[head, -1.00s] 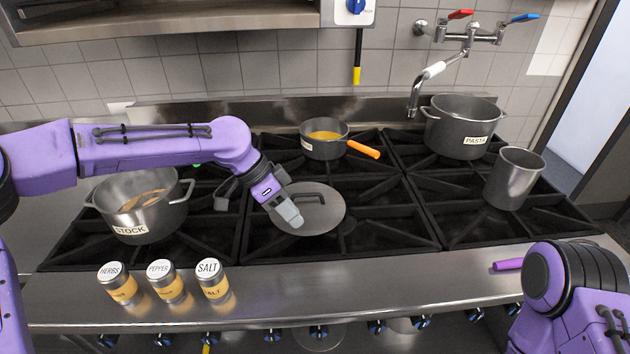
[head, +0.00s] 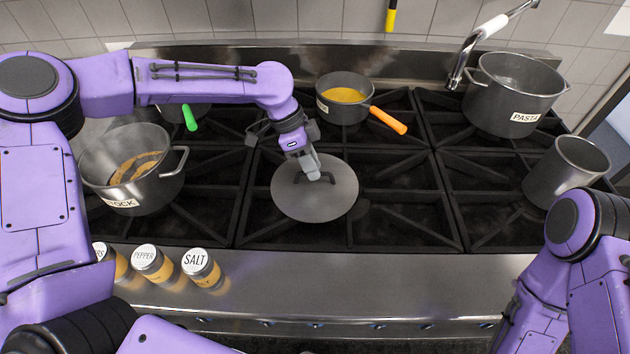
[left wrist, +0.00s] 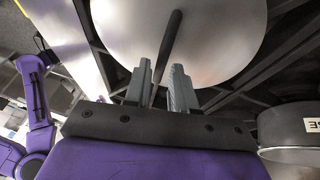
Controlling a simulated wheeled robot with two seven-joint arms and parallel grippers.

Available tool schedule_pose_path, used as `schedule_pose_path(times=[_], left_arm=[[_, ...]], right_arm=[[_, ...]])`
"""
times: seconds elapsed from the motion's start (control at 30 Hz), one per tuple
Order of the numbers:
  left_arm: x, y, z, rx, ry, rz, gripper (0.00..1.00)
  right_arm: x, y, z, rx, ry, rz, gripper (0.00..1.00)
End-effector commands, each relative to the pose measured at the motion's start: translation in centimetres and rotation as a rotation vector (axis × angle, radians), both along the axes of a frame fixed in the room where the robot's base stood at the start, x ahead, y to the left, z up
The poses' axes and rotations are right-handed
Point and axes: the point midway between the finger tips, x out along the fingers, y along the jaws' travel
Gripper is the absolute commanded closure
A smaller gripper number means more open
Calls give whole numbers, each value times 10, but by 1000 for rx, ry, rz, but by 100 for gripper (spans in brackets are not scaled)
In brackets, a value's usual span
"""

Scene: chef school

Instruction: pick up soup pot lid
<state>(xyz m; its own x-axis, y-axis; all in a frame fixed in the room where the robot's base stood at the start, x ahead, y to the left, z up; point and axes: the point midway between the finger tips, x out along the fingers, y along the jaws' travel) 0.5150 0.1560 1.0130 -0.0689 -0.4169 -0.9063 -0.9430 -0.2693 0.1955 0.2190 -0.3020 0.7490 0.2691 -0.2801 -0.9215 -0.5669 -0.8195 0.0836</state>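The lid (head: 316,203) is a flat grey disc with a dark bar handle, lying on the middle burner grate. In the left wrist view the lid (left wrist: 215,40) fills the top, and its handle (left wrist: 171,45) runs down toward the gap between my fingers. My left gripper (head: 318,176) is over the handle in the head view. In the left wrist view the left gripper (left wrist: 163,85) has its two fingers apart, one on each side of the handle's near end. I cannot tell whether they touch it. My right gripper is out of view; only the right arm shows.
A stock pot (head: 127,185) stands left, a small pan of yellow soup (head: 343,107) with an orange handle behind the lid, and a pasta pot (head: 508,100) and an empty grey pot (head: 575,168) right. Shakers, including salt (head: 202,268), stand on the front counter.

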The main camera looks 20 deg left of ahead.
Motion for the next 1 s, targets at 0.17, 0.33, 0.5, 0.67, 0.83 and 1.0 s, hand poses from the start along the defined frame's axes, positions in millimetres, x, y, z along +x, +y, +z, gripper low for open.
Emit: schedule_pose_path(times=[0.17, 0.33, 0.5, 0.67, 0.83, 1.0], left_arm=[[-2, -10, -23, 0, 2, 1, 75], [-2, -12, -26, 0, -2, 2, 75], [-2, -12, -26, 0, -2, 2, 100], [-1, -12, -26, 0, -2, 2, 100], [-1, -12, -25, 0, -2, 2, 100], [0, -12, -8, 0, -4, 3, 100]], right_arm=[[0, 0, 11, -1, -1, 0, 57], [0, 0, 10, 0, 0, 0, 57], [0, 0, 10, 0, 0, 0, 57], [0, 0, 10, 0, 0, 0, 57], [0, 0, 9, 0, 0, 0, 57], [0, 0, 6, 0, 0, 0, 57]])
